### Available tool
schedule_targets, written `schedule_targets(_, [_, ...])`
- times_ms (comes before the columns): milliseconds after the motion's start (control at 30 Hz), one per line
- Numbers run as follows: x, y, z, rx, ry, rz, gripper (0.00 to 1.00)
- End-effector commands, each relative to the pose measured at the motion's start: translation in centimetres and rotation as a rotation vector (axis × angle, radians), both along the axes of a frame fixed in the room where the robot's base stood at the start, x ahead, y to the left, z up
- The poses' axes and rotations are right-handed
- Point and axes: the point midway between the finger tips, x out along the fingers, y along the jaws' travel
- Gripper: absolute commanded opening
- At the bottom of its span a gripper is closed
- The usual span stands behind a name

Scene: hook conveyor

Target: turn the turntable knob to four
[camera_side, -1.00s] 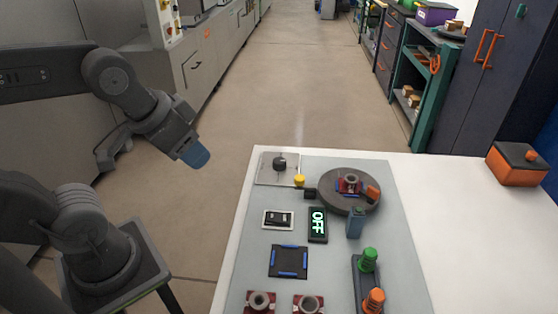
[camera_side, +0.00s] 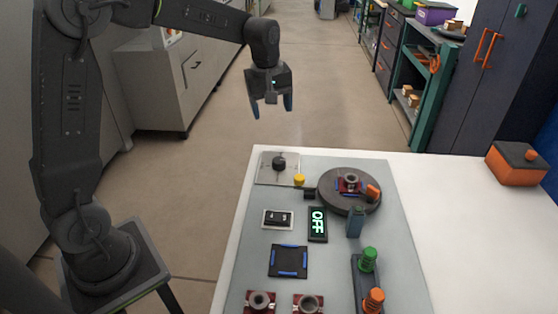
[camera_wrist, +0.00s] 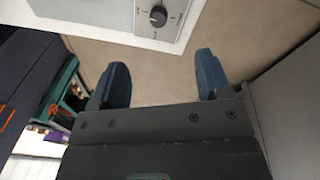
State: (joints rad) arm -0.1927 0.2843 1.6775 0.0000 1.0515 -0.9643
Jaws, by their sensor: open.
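The turntable knob (camera_side: 279,164) is a black dial on a light metal plate at the far left corner of the board. It also shows in the wrist view (camera_wrist: 158,16) near the top, on a pale plate with tick marks; the markings are too small to read. The turntable (camera_side: 348,203) is a dark round disc to the right of the knob, with a red part on it. My gripper (camera_side: 271,110) is open and empty, hanging above and beyond the knob, apart from it. Its two blue fingers (camera_wrist: 158,84) are spread wide in the wrist view.
A yellow button (camera_side: 299,180) is close to the knob. A display reading OFF (camera_side: 317,223) and a black switch (camera_side: 278,219) are nearer. Green (camera_side: 369,258) and orange (camera_side: 374,300) pegs stand at the front right. An orange box (camera_side: 516,165) is at the right.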

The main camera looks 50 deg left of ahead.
Motion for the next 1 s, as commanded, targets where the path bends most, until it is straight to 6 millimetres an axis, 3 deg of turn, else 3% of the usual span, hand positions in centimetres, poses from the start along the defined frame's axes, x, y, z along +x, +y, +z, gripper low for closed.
schedule_targets(100, [3.2, 2.2, -3.6, -0.026, 0.056, 0.174, 0.71])
schedule_targets(300, [5.8, 4.3, -7.7, -0.047, 0.108, 0.364, 0.71])
schedule_targets(567, [6.3, 4.8, -9.9, -0.050, 0.123, 0.411, 0.71])
schedule_targets(1000, [6.2, 4.7, -18.5, -0.049, 0.124, 0.408, 0.71])
